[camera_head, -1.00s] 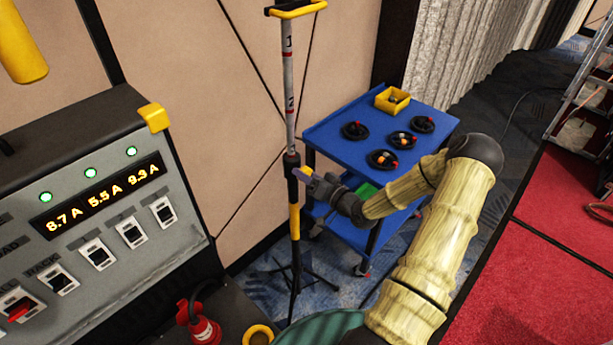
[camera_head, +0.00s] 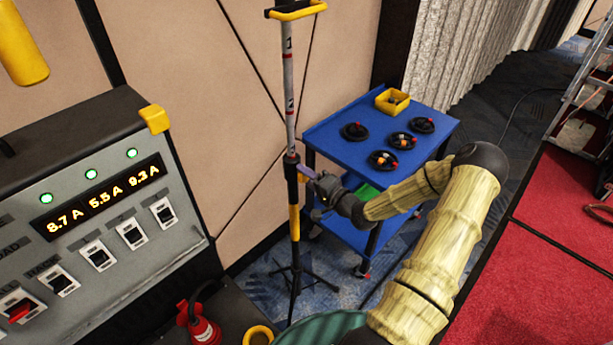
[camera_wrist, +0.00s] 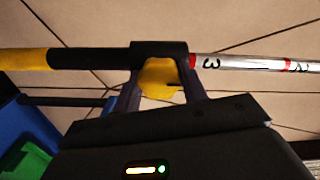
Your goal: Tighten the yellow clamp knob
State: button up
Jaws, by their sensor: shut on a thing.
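The yellow clamp knob (camera_wrist: 158,78) sits on the black collar (camera_wrist: 158,48) of the stand in the wrist view. My gripper (camera_wrist: 160,80) has a finger on each side of the knob and is shut on it. In the head view my gripper (camera_head: 308,177) reaches the stand's collar (camera_head: 291,160) from the right, and the knob is mostly hidden there. The stand (camera_head: 294,222) is upright, with a yellow and black lower tube and a silver upper tube (camera_wrist: 240,63) with red bands and numbers.
A blue cart (camera_head: 340,118) with several black cable coils and a yellow bin (camera_head: 392,100) stands behind my arm. A grey power panel (camera_head: 110,230) with lit readouts fills the left. A red fire extinguisher (camera_head: 203,328) stands at the bottom. Red carpet (camera_head: 530,280) lies at right.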

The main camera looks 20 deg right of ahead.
dwell(0.3)
jog(key=o, duration=1)
jog(key=shift+s+d, duration=0.1)
jog(key=b+v, duration=0.3)
jog(key=v, duration=1.4)
jog(key=shift+s, duration=0.1)
jog(key=shift+f, duration=0.1)
